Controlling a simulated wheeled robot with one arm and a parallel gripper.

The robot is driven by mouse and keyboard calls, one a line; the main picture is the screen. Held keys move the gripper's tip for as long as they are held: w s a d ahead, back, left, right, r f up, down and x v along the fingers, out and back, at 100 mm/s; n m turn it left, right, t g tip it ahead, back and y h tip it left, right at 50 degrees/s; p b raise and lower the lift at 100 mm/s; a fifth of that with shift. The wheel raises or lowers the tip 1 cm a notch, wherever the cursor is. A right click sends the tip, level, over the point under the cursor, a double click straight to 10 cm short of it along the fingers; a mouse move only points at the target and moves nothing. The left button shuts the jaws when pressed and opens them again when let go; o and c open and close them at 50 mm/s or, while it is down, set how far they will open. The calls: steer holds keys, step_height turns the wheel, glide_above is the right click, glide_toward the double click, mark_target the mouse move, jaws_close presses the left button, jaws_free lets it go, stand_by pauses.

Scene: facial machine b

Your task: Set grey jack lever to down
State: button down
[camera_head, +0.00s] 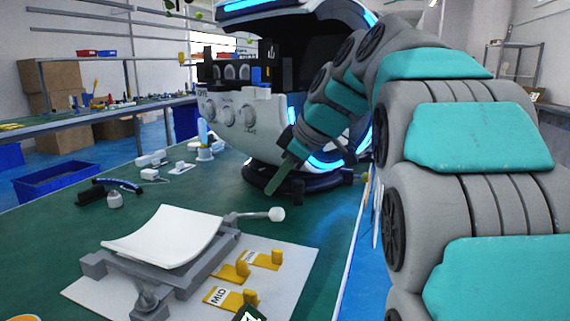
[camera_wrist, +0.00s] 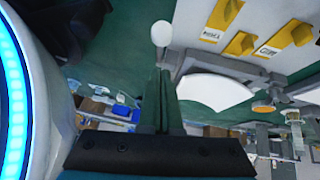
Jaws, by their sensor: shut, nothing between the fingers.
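The grey jack (camera_head: 182,278) stands on a white board (camera_head: 285,285) and carries a curved white panel (camera_head: 165,237). Its grey lever (camera_head: 248,216) sticks out to the right from the jack's far side, roughly level, ending in a white ball knob (camera_head: 277,214). Yellow labelled brackets (camera_head: 240,270) stand on the board in front of the lever; one label reads MID. My gripper (camera_head: 272,188) is shut and empty, above and behind the knob in the head view. In the wrist view, the knob (camera_wrist: 162,33) appears just beyond the shut green fingertips (camera_wrist: 160,72), apparently without contact.
A large white machine with knobs (camera_head: 240,118) and blue lights stands behind my gripper. Small white parts (camera_head: 152,160) and a black tool (camera_head: 108,188) lie at the left of the green table. The table between them and the jack is mostly clear.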

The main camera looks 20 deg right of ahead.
mark_target(281, 215)
steer(key=shift+d+f, duration=0.25)
steer(key=shift+f, duration=0.55)
steer(key=shift+d+f, duration=0.2)
steer(key=shift+f, duration=0.6)
steer(key=shift+f, duration=0.1)
steer(key=b, duration=0.2)
steer(key=f+b, duration=0.1)
steer(key=shift+s+d+f+t+y+b, duration=0.2)
steer(key=shift+f+t+y+b, duration=0.1)
steer(key=shift+y+b, duration=0.1)
steer(key=b, duration=0.2)
steer(key=d+f+t+y+b, duration=0.1)
steer(key=b, duration=0.2)
steer(key=shift+s+f, duration=0.3)
steer(key=shift+y, duration=0.3)
steer(key=shift+r, duration=0.15)
